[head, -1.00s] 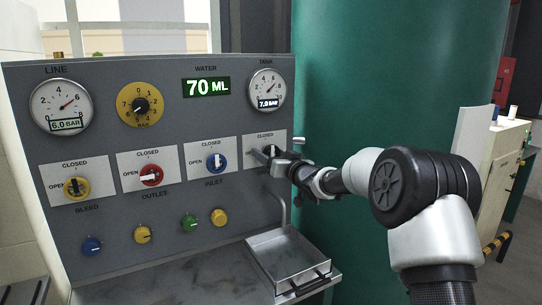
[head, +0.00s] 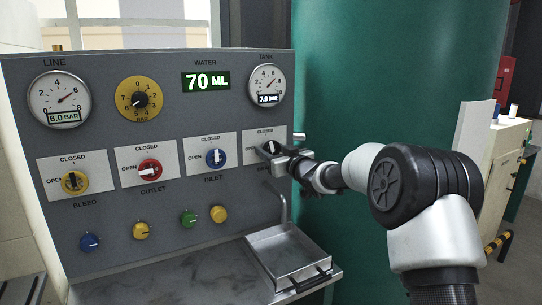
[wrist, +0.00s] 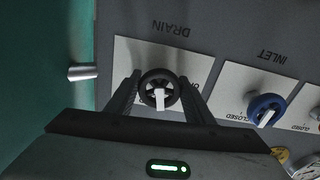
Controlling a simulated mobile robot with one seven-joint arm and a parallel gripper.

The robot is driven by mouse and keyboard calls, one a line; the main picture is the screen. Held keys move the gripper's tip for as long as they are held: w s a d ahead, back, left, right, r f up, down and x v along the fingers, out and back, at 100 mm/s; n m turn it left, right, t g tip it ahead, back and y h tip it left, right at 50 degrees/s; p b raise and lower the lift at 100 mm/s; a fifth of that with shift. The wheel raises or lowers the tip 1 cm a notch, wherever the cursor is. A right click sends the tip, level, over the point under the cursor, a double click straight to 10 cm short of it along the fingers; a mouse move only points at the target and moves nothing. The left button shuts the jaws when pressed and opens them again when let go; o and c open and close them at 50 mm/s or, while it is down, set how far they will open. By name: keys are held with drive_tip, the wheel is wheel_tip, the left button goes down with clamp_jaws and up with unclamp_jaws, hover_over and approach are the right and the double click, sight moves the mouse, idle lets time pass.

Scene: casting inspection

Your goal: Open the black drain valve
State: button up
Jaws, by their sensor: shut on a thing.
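The black drain valve (head: 271,147) is at the right end of the row of valves on the grey panel. In the wrist view the valve (wrist: 160,88) is a round black knob with a white pointer, seen upside down. Its pointer points down in that picture, towards the CLOSED side. My gripper (head: 274,153) reaches in from the right and is shut on this knob. In the wrist view my gripper (wrist: 162,80) has one dark finger on each side of the knob. The drain's CLOSED label is hidden there.
The blue inlet valve (head: 215,158) is just left of the drain, with the red outlet valve (head: 150,172) and yellow bleed valve (head: 75,182) further left. A spout (head: 283,207) and metal tray (head: 252,246) are below. The water display (head: 206,82) reads 70 ML. A green tank (head: 400,70) stands behind my arm.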

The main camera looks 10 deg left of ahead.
drive_tip(key=n+b, duration=0.4)
drive_tip(key=n, duration=0.3)
drive_tip(key=shift+f, duration=0.15)
drive_tip(key=n+b, duration=0.3)
drive_tip(key=n, duration=0.2)
drive_tip(key=shift+w+d, duration=0.1)
drive_tip(key=shift+r+n+b, duration=0.2)
drive_tip(key=shift+n+b, duration=0.4)
drive_tip(key=shift+n, duration=0.9)
drive_tip(key=o, duration=1)
drive_tip(key=shift+o, duration=0.2)
drive_tip(key=v, duration=1.7)
drive_tip(key=shift+d, duration=0.2)
